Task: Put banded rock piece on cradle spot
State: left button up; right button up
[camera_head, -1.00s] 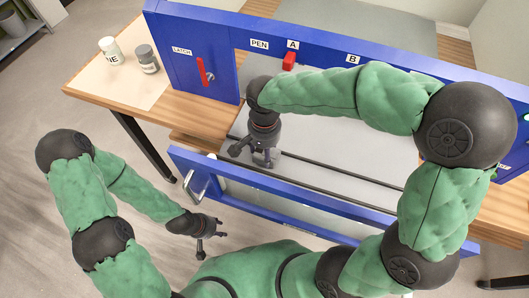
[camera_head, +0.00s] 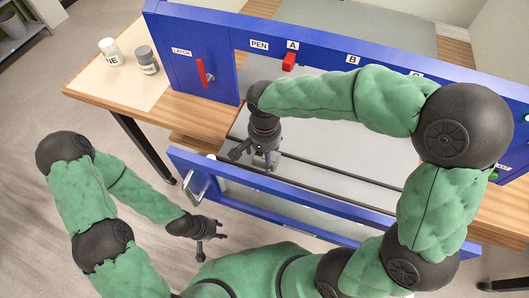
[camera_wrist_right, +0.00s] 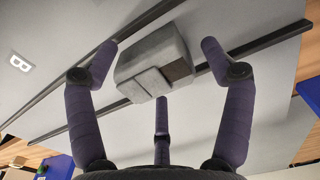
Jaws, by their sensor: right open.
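In the right wrist view a grey, blocky piece (camera_wrist_right: 150,62) with a darker end face lies between the spread fingers of my right gripper (camera_wrist_right: 160,75). It looks like the rock piece, but I cannot make out clear bands. No grip on it shows. In the head view my right gripper (camera_head: 257,153) points down inside the blue frame, over the grey surface, and hides the piece. My left gripper (camera_head: 208,238) hangs empty over the floor, outside the frame, with its fingers apart. I cannot identify the cradle spot.
The blue frame (camera_head: 205,45) has a red latch handle (camera_head: 203,72) and labels PEN, A and B. A red block (camera_head: 289,61) is below A. Dark rails (camera_wrist_right: 255,44) run beside the piece. Two jars (camera_head: 147,59) stand at the back left. The front blue bar (camera_head: 290,215) is low.

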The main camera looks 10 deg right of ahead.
notch_tip(320, 180, up, 12)
jog(key=p, duration=0.3)
dwell(1.3)
